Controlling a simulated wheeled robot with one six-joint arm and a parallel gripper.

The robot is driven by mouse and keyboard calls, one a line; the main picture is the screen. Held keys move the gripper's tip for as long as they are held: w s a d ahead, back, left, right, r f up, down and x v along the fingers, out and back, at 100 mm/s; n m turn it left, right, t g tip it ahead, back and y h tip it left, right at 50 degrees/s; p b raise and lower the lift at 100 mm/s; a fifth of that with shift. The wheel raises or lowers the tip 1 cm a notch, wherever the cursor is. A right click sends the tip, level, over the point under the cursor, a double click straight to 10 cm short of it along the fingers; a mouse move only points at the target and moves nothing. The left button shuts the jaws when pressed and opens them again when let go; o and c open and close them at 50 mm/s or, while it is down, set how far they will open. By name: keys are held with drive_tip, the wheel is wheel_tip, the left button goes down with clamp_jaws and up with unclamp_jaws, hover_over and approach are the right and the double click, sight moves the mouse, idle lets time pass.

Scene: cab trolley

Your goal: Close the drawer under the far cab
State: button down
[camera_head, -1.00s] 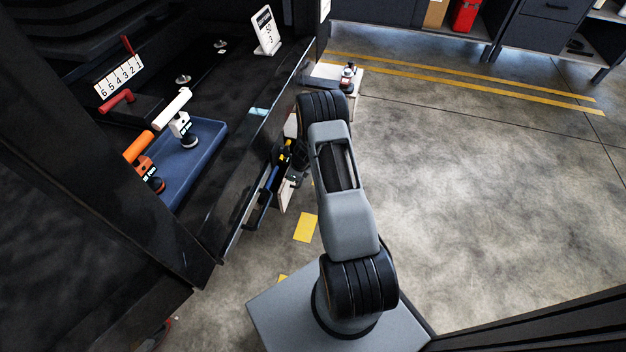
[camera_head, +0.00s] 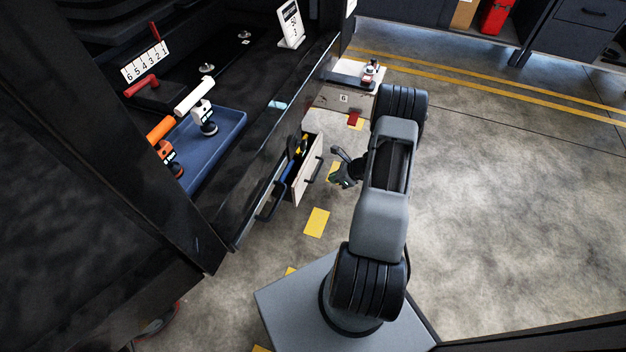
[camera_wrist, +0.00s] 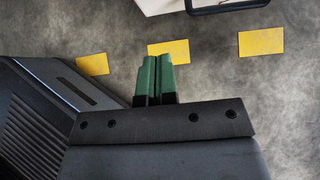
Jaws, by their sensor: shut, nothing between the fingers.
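An open drawer with a pale front (camera_head: 308,172) sticks out from under the dark cab unit on the left in the head view. It has a dark bar handle and holds blue, yellow and black tools. My gripper (camera_head: 341,172) is to the right of the drawer front, apart from it. In the wrist view its green fingers (camera_wrist: 155,80) are shut together with nothing between them. A pale panel edge (camera_wrist: 160,5) and a dark handle (camera_wrist: 228,7) show at the top of that view, beyond the fingertips. The drawer's inner end is hidden by the cab.
Another dark handle (camera_head: 270,203) lies to the left of the drawer. A red piece (camera_head: 355,119) and a small bottle (camera_head: 369,72) are farther back. Yellow floor marks (camera_head: 316,222) lie below; clear floor extends to the right.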

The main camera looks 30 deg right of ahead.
drive_tip(key=t+b, duration=0.1)
drive_tip(key=b, duration=0.4)
approach(300, 179)
drive_tip(key=shift+x, duration=3.25)
